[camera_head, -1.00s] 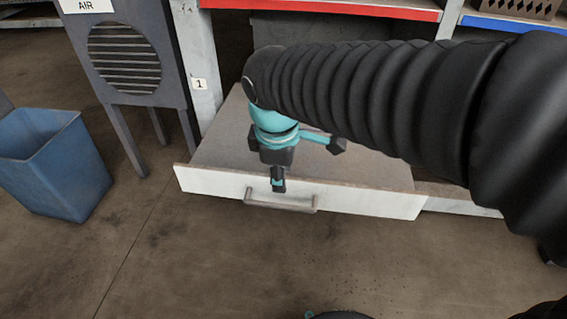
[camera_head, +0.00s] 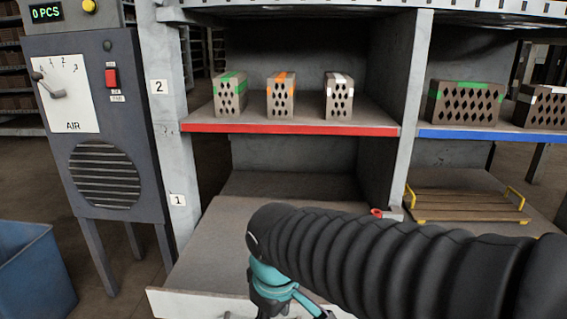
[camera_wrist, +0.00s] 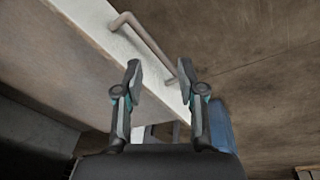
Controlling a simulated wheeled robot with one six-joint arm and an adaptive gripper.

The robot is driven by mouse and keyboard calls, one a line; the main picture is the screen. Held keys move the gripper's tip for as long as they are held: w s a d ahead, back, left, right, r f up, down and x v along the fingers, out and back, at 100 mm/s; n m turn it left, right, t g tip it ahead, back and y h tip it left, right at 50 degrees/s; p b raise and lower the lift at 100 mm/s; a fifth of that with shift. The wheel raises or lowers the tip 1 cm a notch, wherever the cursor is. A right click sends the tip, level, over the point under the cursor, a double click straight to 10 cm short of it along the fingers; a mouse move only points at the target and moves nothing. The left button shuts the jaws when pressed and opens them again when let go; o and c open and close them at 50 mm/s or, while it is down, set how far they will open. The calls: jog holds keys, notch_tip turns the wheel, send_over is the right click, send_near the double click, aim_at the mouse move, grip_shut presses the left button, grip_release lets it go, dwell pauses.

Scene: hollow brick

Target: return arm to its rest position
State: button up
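My arm reaches in from the right in the head view, and the lower part of my gripper (camera_head: 273,300) is cut off by the bottom edge. In the wrist view my gripper (camera_wrist: 159,68) has its two fingers well apart with nothing held between them.
Hollow bricks with green (camera_head: 230,96), orange (camera_head: 281,97) and white (camera_head: 339,98) marks stand on the red-edged shelf (camera_head: 290,129). More bricks stand on the blue-edged shelf (camera_head: 490,135). A wooden pallet (camera_head: 465,206) sits below. A grey air machine (camera_head: 105,150) and blue bin (camera_head: 35,275) are left.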

jog(key=s+d+r+m+t+p, duration=0.1)
jog(key=s+d+r+m, duration=0.1)
jog(key=d+m, duration=0.3)
jog(key=s+d+r+m+t+p, duration=0.1)
jog(key=s+d+m, duration=0.3)
jog(key=d, duration=0.8)
jog(key=shift+d+r+m+t+h, duration=0.3)
jog(key=shift+r+m+t, duration=0.3)
jog(key=shift+r+m, duration=0.15)
